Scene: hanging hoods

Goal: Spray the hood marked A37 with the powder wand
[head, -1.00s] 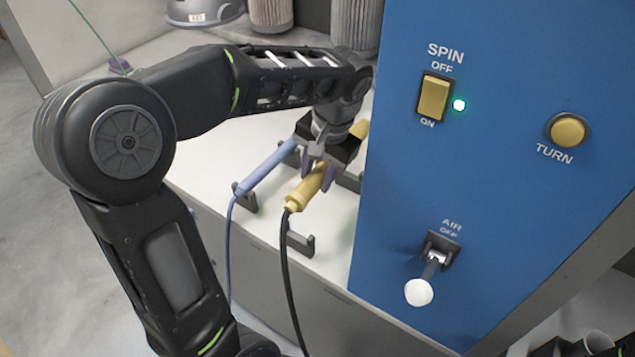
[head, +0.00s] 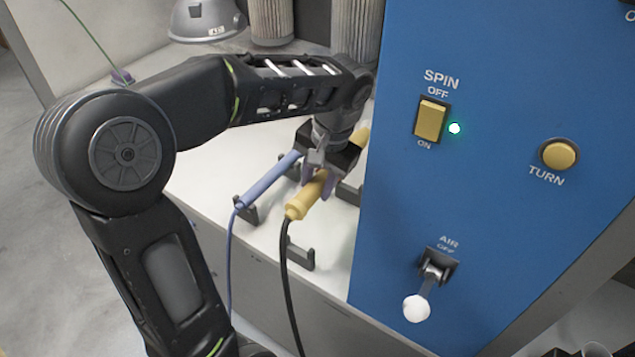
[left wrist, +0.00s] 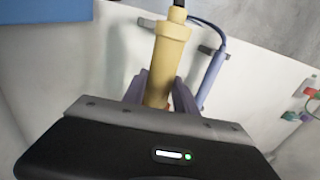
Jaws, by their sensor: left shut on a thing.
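My left gripper (head: 316,172) is shut on a yellow wand (head: 306,196) with a black hose, above the bench; the wand also shows between the fingers in the left wrist view (left wrist: 167,58). A blue wand (head: 268,178) with a blue hose lies in dark holders to its left. I see no marking that tells which is the powder wand. A grey hood (head: 205,20) with a small white tag, too small to read surely, shows at the top. My right gripper is not in view.
A blue panel (head: 480,90) stands close right of my gripper. It bears a SPIN switch (head: 430,120) beside a lit green lamp, a TURN button (head: 558,154) and an AIR lever (head: 421,298). Pleated filters (head: 271,20) stand behind. An empty dark holder (head: 300,252) stands at the bench's front.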

